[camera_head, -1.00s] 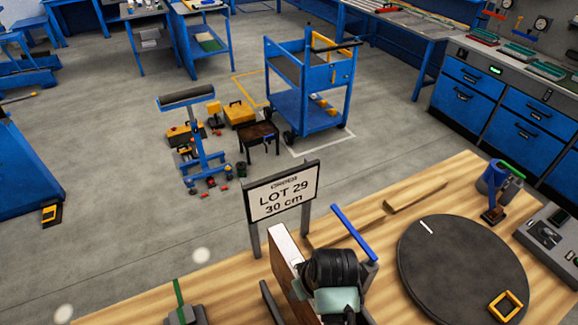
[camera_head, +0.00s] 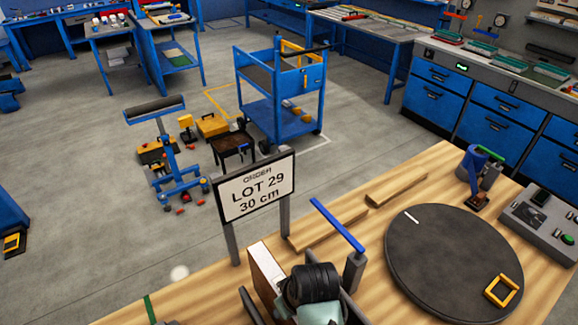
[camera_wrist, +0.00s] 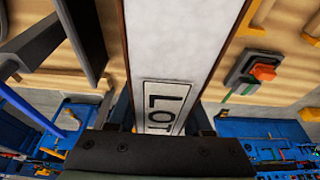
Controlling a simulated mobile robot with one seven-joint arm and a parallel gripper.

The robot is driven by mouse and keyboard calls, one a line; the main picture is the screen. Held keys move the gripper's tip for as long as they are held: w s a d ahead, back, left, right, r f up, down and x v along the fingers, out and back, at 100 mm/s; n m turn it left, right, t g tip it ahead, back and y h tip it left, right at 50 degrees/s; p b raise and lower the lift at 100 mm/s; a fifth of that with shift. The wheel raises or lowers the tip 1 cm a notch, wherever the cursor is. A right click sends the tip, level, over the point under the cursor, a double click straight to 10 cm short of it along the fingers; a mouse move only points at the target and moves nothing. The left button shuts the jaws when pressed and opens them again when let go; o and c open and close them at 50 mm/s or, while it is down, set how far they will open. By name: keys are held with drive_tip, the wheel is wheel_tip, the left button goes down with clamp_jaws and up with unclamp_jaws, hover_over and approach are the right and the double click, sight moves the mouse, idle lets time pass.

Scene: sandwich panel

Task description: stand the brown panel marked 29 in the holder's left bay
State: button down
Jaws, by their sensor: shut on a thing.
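My gripper hides much of this. I cannot tell whether the panel's foot is inside a bay.
The sign (camera_head: 254,187) reads "LOT 29 30 cm". A blue bar (camera_head: 338,226) on a grey post stands close right of my gripper. A dark round turntable (camera_head: 450,262) with a yellow square frame lies further right. Wooden strips (camera_head: 396,188) lie at the table's far edge.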

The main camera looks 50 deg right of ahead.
drive_tip(key=shift+w+f+b, duration=0.1)
drive_tip(key=shift+f+b, duration=1.85)
drive_tip(key=shift+f, duration=1.45)
drive_tip(key=shift+c, duration=1.2)
unclamp_jaws()
drive_tip(key=b+v, duration=0.1)
drive_tip(key=v, duration=1.2)
